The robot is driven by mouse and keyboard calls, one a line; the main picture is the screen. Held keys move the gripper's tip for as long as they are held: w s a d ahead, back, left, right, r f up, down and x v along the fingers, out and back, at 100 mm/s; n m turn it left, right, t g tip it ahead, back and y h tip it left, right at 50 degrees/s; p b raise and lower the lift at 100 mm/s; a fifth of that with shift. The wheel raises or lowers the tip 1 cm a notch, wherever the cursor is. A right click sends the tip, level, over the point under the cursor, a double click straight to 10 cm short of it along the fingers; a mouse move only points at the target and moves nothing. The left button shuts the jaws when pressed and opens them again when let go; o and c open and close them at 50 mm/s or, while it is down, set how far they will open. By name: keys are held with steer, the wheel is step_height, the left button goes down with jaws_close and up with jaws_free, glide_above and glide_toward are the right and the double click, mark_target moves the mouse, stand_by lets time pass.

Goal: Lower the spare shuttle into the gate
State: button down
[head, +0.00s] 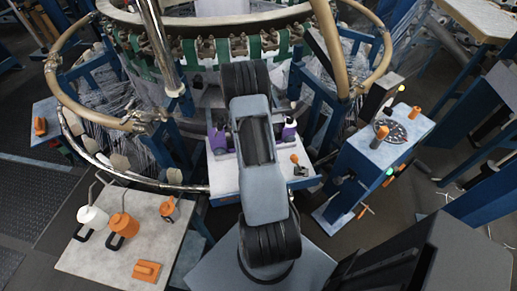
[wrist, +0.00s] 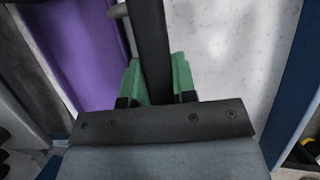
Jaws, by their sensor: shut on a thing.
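In the wrist view, the two green fingers of my gripper (wrist: 157,84) are closed on the sides of an upright-looking dark grey bar (wrist: 152,40). I cannot tell whether this bar is part of the spare shuttle. A short pale rod (wrist: 118,10) shows at the bar's left. A large purple surface (wrist: 88,50) lies left of the bar, apart from the fingers. In the head view, my arm hides the gripper and the held thing. Purple parts (head: 217,141), (head: 290,133) show on both sides of my arm, one with a white piece. I cannot make out the gate clearly.
A white-topped stand (head: 225,182) lies under my arm, with a small orange-knobbed lever (head: 296,160). The loom ring (head: 180,186) curves behind. A side table (head: 120,240) at left holds orange and white cans. A control box (head: 375,145) stands at right.

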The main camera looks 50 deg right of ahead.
stand_by(0.3)
steer(key=c, duration=0.8)
jaws_free()
steer(key=shift+f, duration=0.15)
steer(key=shift+c, duration=0.2)
steer(key=v, duration=1.4)
